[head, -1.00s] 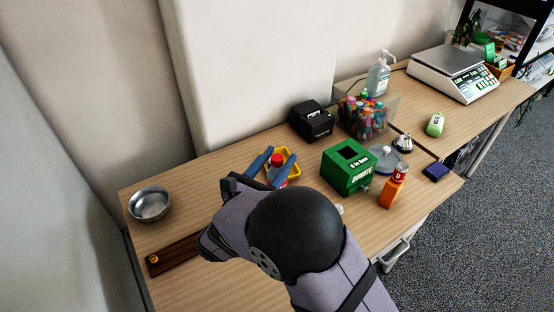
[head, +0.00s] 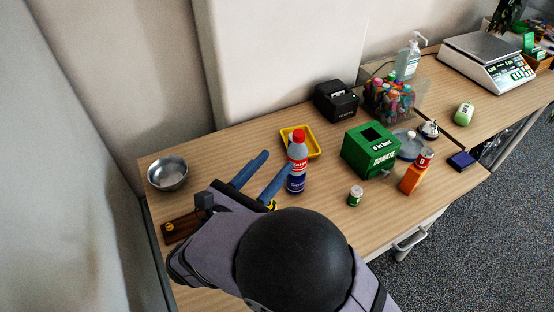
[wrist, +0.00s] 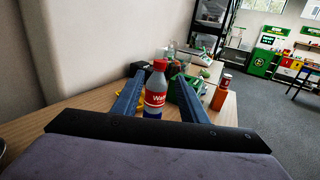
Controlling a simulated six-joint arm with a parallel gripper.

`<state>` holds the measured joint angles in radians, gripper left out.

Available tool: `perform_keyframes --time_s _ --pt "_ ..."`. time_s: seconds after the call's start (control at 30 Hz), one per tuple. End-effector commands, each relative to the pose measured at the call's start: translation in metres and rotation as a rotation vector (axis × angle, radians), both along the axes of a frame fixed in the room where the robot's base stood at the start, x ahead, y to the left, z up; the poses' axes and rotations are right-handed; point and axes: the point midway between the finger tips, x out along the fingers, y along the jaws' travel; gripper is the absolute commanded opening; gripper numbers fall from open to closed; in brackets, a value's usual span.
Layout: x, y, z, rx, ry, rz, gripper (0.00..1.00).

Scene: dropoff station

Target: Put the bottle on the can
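The bottle (head: 297,151) has a red cap and a red label and stands upright. Directly beneath it is a dark blue section with white lettering, which looks like the can (head: 296,184), with the bottle resting on top. The join is too small to see clearly. In the wrist view the bottle (wrist: 156,90) shows between the fingers, with the blue part (wrist: 152,114) below its label. My gripper (head: 277,160) is open and empty, its blue fingers spread. The bottle stands just past the fingertips, apart from them as far as I can see.
A yellow tray (head: 314,150) lies behind the bottle. A green donation box (head: 362,158), a small green jar (head: 355,196) and an orange container (head: 411,181) stand to the right. A metal bowl (head: 167,183) is at the left. Bare tabletop (head: 225,150) lies between bowl and tray.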

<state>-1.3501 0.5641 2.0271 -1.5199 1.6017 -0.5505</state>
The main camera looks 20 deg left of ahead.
Motion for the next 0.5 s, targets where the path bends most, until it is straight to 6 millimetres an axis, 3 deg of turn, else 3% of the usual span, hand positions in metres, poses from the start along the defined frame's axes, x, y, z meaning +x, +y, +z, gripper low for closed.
perform_keyframes --time_s 0.3,0.37,0.47,0.5 --pt "0.003 -0.009 -0.002 0.013 0.014 -0.026 0.39" --pt "0.008 -0.022 -0.005 0.032 0.034 -0.064 0.39" --pt "0.019 -0.061 -0.016 0.093 0.092 -0.177 0.39" --pt "0.023 -0.083 -0.023 0.132 0.123 -0.243 0.39"
